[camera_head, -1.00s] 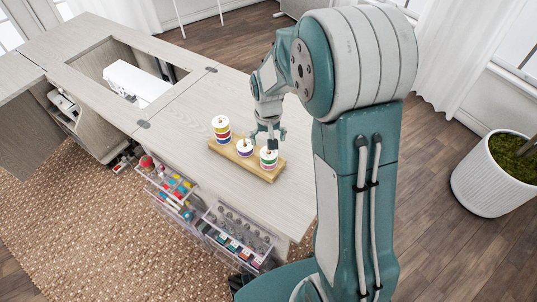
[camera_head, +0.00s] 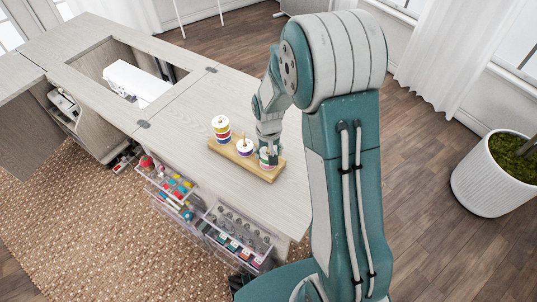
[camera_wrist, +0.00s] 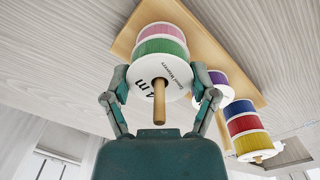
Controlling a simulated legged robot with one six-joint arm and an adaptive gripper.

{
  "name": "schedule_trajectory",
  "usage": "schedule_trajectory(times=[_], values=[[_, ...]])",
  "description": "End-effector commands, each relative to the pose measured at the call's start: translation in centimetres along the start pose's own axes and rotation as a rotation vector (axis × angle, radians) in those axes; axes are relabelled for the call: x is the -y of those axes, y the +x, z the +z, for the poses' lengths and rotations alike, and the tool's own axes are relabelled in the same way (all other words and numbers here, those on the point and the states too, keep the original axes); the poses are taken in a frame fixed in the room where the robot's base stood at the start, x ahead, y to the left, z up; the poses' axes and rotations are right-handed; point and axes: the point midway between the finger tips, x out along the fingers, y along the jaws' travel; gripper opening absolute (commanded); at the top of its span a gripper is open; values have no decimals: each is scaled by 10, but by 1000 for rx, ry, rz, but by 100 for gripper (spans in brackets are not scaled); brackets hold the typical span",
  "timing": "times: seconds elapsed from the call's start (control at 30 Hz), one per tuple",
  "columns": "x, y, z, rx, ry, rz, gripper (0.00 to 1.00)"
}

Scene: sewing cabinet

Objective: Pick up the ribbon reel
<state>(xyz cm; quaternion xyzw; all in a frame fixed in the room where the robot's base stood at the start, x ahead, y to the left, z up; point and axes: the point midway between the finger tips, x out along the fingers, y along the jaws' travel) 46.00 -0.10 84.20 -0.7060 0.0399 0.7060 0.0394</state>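A wooden stand (camera_head: 226,153) on the cabinet top bears three stacks of ribbon reels on pegs. The right stack has a green reel (camera_wrist: 160,48) over a pink one (camera_wrist: 160,32), with white flanges and a peg through the middle. My gripper (camera_head: 268,157) is lowered over this stack. In the wrist view my gripper (camera_wrist: 160,88) has its fingers on either side of the green reel, close to its rim; firm contact cannot be made out. The middle stack holds a purple reel (camera_wrist: 217,77). The left stack (camera_head: 221,128) is taller, with several colours.
The cabinet top (camera_head: 205,95) is otherwise clear around the stand. A white sewing machine (camera_head: 135,82) sits in the opening at the back left. Clear drawers (camera_head: 240,238) with supplies stand open at the front. A potted plant (camera_head: 500,175) is at the right.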

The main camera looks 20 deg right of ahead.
Motion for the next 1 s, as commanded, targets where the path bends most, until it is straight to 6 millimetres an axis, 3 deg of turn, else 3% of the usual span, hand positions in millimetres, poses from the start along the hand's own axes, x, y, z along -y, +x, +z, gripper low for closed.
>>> schedule_trajectory(times=[0.3,0.7,1.0], values=[[0,-4,0,0,0,0,38],[0,-79,0,-4,0,0,38],[0,-100,0,1,0,0,38]])
